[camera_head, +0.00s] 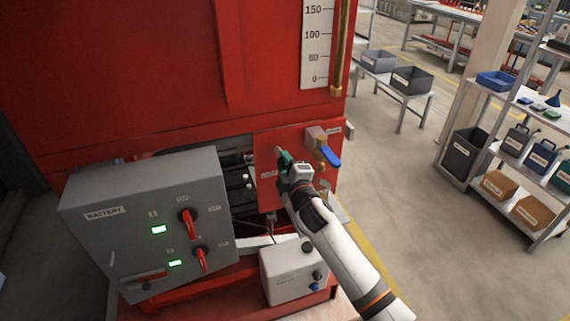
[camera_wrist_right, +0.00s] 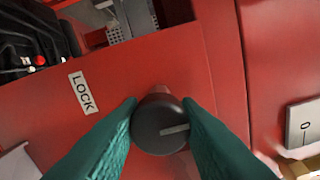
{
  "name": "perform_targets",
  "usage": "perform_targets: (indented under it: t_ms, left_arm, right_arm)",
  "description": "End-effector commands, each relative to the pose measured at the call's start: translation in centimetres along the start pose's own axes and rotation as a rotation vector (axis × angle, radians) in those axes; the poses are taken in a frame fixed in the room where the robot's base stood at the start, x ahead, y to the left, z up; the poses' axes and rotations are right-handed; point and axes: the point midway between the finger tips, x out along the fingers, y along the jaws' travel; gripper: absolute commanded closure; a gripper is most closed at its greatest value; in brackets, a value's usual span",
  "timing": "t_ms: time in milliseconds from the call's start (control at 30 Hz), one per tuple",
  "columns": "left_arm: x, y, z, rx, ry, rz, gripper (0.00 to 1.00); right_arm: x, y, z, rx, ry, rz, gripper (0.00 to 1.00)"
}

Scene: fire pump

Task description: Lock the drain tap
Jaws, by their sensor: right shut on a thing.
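The drain tap with a blue lever (camera_head: 331,157) and brass body is on the red panel (camera_head: 268,148), right of my right gripper. My right gripper (camera_head: 281,158) reaches the panel. In the right wrist view its green fingers (camera_wrist_right: 160,130) are shut on a round dark knob (camera_wrist_right: 158,122), one on each side. A pale line on the knob's face points right and slightly up. A white LOCK label (camera_wrist_right: 83,92) is on the panel, up and left of the knob. In the head view the gripper hides the knob. My left gripper is not in view.
A grey battery cabinet (camera_head: 100,240) with red switches stands left of my right arm. A white control box (camera_head: 285,284) sits below the gripper. A sight gauge (camera_head: 316,45) is above the tap. Shelves and benches stand at the right, with open floor between.

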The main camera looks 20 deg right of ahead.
Motion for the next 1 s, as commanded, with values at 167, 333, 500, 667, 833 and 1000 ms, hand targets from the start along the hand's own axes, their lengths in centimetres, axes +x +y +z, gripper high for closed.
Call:
perform_targets:
  t_ms: [167, 333, 500, 667, 833, 1000]
  left_arm:
    - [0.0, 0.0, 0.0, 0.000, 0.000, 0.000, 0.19]
    - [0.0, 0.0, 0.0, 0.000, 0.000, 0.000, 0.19]
    - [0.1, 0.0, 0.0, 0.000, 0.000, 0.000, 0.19]
    - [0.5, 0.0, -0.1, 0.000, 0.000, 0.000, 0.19]
    - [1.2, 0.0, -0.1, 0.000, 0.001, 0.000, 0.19]
    - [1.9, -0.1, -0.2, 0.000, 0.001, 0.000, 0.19]
  right_arm:
    - [0.0, 0.1, 0.0, 0.002, 0.001, 0.003, 0.48]
    - [0.0, 0.1, 0.0, 0.001, 0.000, 0.002, 0.48]
    - [-0.3, 0.1, 0.0, 0.000, 0.000, 0.001, 0.48]
    - [-2.1, 0.2, -0.1, -0.001, 0.000, 0.001, 0.48]
    - [-5.5, 0.4, -0.1, 0.000, -0.001, 0.003, 0.48]
    - [-8.8, 0.4, -0.1, 0.000, -0.001, 0.003, 0.48]
